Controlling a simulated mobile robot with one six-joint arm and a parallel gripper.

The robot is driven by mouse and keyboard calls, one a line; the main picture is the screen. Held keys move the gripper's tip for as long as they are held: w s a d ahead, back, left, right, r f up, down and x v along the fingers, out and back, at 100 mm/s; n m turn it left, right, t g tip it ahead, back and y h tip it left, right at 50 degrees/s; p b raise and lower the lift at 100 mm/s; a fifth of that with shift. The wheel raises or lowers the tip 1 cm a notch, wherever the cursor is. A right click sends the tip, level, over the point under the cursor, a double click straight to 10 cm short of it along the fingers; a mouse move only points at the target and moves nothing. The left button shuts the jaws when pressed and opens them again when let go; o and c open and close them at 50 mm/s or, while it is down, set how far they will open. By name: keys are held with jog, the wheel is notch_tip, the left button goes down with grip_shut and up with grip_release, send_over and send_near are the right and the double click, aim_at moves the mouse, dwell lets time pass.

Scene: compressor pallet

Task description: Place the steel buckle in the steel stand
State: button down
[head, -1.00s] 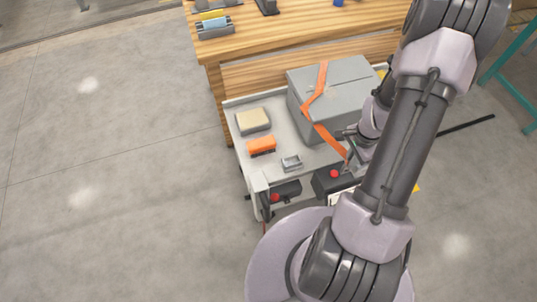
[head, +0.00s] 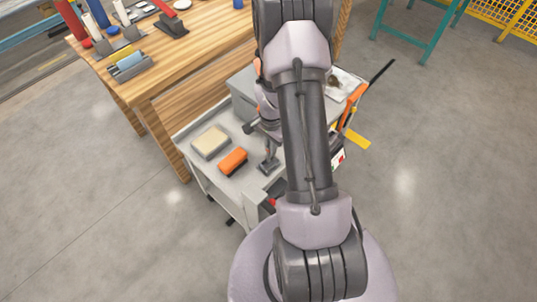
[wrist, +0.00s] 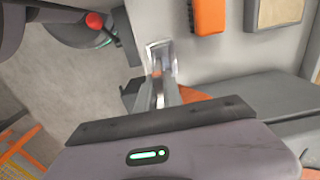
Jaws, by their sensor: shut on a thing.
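The steel stand (head: 268,168) is a small grey metal piece on the light cart top, right of the orange block; it also shows in the wrist view (wrist: 161,52). My gripper (head: 269,156) points down directly over it; its fingertips also show in the wrist view (wrist: 163,80), close to the stand. The fingers are shut on the steel buckle, which is mostly hidden between them. An orange strap (wrist: 196,95) shows beside the fingers in the wrist view. I cannot tell whether the buckle touches the stand.
An orange block (head: 233,161) and a beige block (head: 211,142) lie on the cart left of my gripper. A grey box (head: 242,84) stands behind, partly hidden by my arm. A wooden workbench (head: 190,70) borders the cart.

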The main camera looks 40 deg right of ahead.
jog(key=shift+w+a+f+b, duration=0.1)
jog(key=shift+w+f+b, duration=0.1)
jog(key=shift+f+b, duration=0.55)
jog(key=shift+w+a+f+b, duration=0.15)
jog(key=shift+f+b, duration=0.2)
jog(key=shift+f, duration=0.8)
jog(key=c, duration=1.5)
grip_release()
jog(key=shift+d, duration=0.1)
